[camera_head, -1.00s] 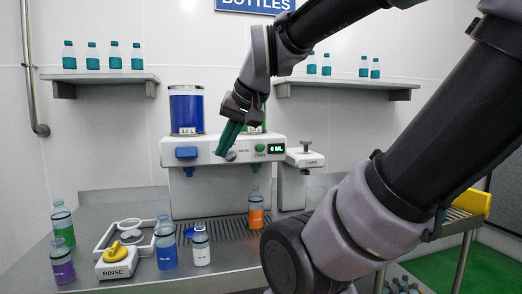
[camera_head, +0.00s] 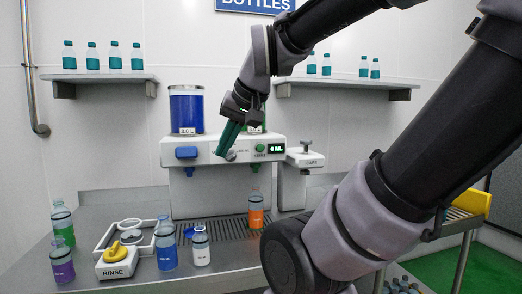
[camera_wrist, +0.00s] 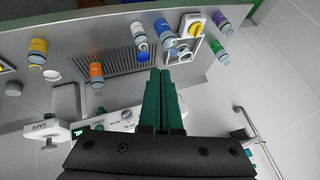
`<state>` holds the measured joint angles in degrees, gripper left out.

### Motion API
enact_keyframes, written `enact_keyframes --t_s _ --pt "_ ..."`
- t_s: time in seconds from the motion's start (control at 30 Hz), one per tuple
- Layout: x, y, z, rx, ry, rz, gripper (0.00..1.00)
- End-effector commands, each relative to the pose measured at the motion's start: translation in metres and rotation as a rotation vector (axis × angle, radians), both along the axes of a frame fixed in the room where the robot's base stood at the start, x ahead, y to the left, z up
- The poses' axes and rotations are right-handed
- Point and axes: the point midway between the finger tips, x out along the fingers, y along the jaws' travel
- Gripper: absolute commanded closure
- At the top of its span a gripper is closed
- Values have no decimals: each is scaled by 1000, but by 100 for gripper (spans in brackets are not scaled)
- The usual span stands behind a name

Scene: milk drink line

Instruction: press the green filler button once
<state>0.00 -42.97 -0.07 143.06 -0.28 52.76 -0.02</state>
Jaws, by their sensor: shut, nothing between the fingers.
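The green filler button (camera_head: 260,148) is a small round button on the front of the white filling machine (camera_head: 210,155), just left of the lit display (camera_head: 277,148), which reads 0 ML. In the wrist view the green button (camera_wrist: 99,127) shows beside the knob, left of my fingers. My gripper (camera_head: 222,152) is shut and empty, its teal fingers angled down in front of the panel, left of the button and beside the grey knob (camera_head: 231,155). In the wrist view the gripper (camera_wrist: 161,73) appears apart from the button. An orange bottle (camera_head: 256,213) stands on the drip grate below.
A blue button (camera_head: 186,152) is at the panel's left. A CAPS unit (camera_head: 305,159) stands right of the machine. A rinse station (camera_head: 116,264) and blue (camera_head: 166,247), white (camera_head: 201,249), green and purple bottles stand front left. Shelves with bottles hang above.

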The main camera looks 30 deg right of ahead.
Motion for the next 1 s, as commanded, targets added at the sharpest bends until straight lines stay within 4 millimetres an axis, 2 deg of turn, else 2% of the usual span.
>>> enact_keyframes --t_s 0.23,0.33,0.47,0.57,0.77,0.87,1.0 --pt "1 0 0 1 0 -2 100" --pt "8 -1 0 14 7 -13 100" --pt "32 -7 0 59 27 -56 100" --pt "62 -18 -2 117 39 -109 100" --pt "128 -63 -10 248 35 -245 100" --pt "159 -97 -19 313 19 -325 100" --pt "194 -155 -34 395 -15 -445 100"
